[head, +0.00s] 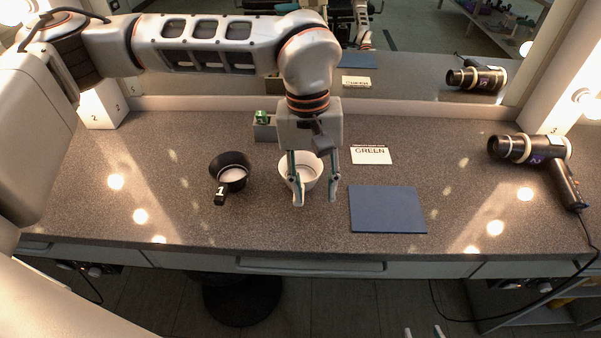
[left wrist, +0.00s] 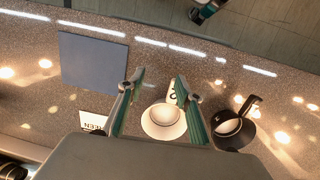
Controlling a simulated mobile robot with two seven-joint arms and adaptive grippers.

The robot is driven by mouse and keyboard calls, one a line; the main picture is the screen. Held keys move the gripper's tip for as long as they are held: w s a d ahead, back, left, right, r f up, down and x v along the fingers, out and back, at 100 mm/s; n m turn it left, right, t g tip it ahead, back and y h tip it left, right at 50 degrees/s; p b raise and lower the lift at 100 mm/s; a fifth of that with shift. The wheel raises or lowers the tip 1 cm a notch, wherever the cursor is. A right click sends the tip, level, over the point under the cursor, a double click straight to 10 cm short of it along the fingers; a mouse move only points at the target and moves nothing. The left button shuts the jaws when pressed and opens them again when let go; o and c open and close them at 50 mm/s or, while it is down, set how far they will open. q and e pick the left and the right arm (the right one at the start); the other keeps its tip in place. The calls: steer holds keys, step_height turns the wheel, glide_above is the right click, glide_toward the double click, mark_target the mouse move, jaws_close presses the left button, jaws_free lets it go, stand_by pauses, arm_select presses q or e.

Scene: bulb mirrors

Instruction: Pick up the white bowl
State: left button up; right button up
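The white bowl (head: 312,172) stands on the speckled grey counter, partly hidden by my left gripper in the head view. It also shows in the left wrist view (left wrist: 163,124), with a white numbered tag on its rim side. My left gripper (head: 315,200) points down over the bowl, its fingers apart on either side of it in the picture. I cannot tell whether they touch it. The fingers also frame the bowl in the left wrist view (left wrist: 160,80). My right gripper (head: 424,332) shows only as two separate fingertips at the bottom edge, below the counter front.
A black bowl (head: 232,172) tagged 1 stands left of the white bowl. A blue mat (head: 387,210) lies to the right, with a GREEN card (head: 370,155) behind it. A hair dryer (head: 537,152) lies far right. A small holder (head: 265,130) stands behind, before the mirror.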

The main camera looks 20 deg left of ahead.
arm_select(q)
steer(key=shift+t+y, duration=0.4)
steer(key=shift+y, duration=0.1)
steer(key=w+a, duration=0.1)
steer(key=a, duration=0.1)
steer(key=w+a, duration=0.1)
steer(key=w, duration=0.1)
steer(key=shift+a+r, duration=0.35)
steer(key=shift+r, duration=0.05)
steer(key=shift+a+f, duration=0.15)
steer(key=shift+a, duration=0.1)
step_height(320, 180, down, 7)
steer(key=shift+f+b, duration=0.15)
steer(key=shift+b, duration=0.4)
jaws_close()
